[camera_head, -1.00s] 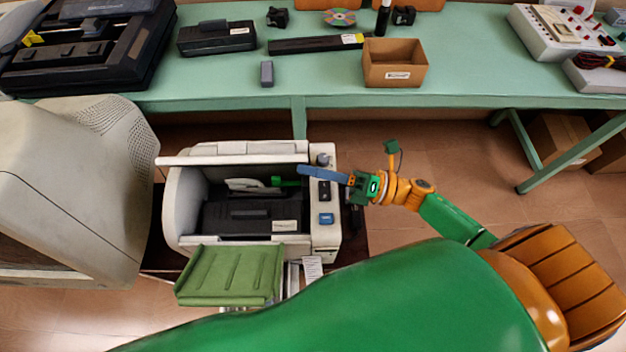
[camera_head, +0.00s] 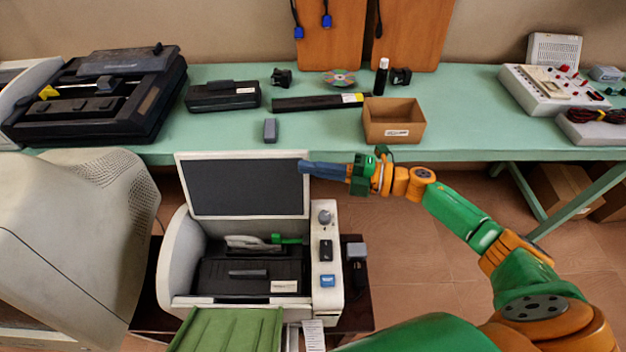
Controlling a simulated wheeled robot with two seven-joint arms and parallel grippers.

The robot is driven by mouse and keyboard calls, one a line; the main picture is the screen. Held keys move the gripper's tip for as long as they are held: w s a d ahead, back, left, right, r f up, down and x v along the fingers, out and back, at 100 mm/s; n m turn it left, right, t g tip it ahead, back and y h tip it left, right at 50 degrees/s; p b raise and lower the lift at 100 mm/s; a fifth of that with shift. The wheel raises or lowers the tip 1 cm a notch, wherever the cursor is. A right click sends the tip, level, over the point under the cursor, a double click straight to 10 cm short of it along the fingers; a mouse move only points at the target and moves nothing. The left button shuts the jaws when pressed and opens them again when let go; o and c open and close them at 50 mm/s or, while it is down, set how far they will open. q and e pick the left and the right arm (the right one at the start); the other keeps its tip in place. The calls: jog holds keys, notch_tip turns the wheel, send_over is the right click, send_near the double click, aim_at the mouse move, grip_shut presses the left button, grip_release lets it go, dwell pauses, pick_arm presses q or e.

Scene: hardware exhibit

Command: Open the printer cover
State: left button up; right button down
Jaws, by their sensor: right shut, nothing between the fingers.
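The printer (camera_head: 327,268) is a pale grey machine at lower centre. Its cover (camera_head: 245,186), a dark panel with a light frame, stands raised at the back of the printer, and the dark inside with a cartridge (camera_head: 250,274) shows. My right gripper (camera_head: 304,167) comes in from the right. Its blue-grey fingers are shut and empty, with their tips at the cover's upper right edge; whether they touch it I cannot tell. My left gripper is not in view.
A large beige monitor (camera_head: 70,240) stands left of the printer. A green tray (camera_head: 228,330) sticks out in front. Behind is a green table (camera_head: 330,140) with a cardboard box (camera_head: 394,122), a black machine (camera_head: 95,105) and other parts.

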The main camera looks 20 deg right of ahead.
jog(key=shift+w+d+f+b, duration=0.15)
jog(key=shift+w+b, duration=0.15)
jog(key=shift+w, duration=0.25)
jog(key=b+v, duration=0.2)
jog(key=v, duration=0.5)
